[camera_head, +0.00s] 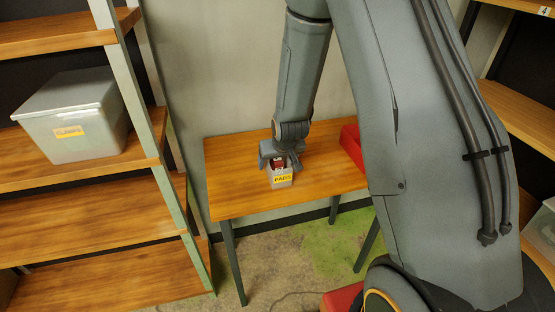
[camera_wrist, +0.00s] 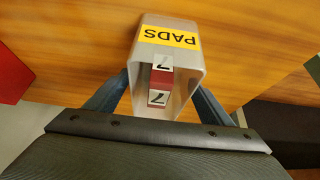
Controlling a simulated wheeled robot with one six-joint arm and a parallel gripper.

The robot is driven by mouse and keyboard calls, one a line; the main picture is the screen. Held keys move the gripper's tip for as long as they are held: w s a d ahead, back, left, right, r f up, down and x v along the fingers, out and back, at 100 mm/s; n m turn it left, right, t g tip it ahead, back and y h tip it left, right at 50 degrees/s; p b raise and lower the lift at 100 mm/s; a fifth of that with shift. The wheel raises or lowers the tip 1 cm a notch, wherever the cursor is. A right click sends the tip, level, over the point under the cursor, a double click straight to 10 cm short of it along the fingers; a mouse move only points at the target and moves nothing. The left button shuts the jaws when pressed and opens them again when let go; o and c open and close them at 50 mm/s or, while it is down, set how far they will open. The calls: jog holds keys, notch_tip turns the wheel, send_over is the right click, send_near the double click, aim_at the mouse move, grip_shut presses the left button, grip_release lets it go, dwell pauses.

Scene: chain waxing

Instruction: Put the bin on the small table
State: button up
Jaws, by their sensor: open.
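The small grey bin (camera_head: 281,182) with a yellow PADS label stands on the small wooden table (camera_head: 235,190). In the wrist view the bin (camera_wrist: 145,65) fills the centre, its label upside down, with red items marked 7 (camera_wrist: 161,78) inside. My gripper (camera_head: 281,160) is at the top of the bin from above. In the wrist view my gripper (camera_wrist: 160,92) is open, with one finger on each side of the bin. I cannot tell whether the fingers touch its walls.
A red box (camera_head: 351,146) stands on the table to the right, partly hidden by my arm. A shelf at left holds a lidded grey CLAMPS box (camera_head: 85,142). Another shelf (camera_head: 520,115) stands at right. The left part of the tabletop is clear.

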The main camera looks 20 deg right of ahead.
jog(key=b+v, duration=0.3)
jog(key=v, duration=0.9)
jog(key=s+r+g, duration=0.1)
jog(key=s+g, duration=0.3)
jog(key=s, duration=1.5)
jog(key=shift+r+g, duration=0.25)
jog(key=shift+g, duration=0.15)
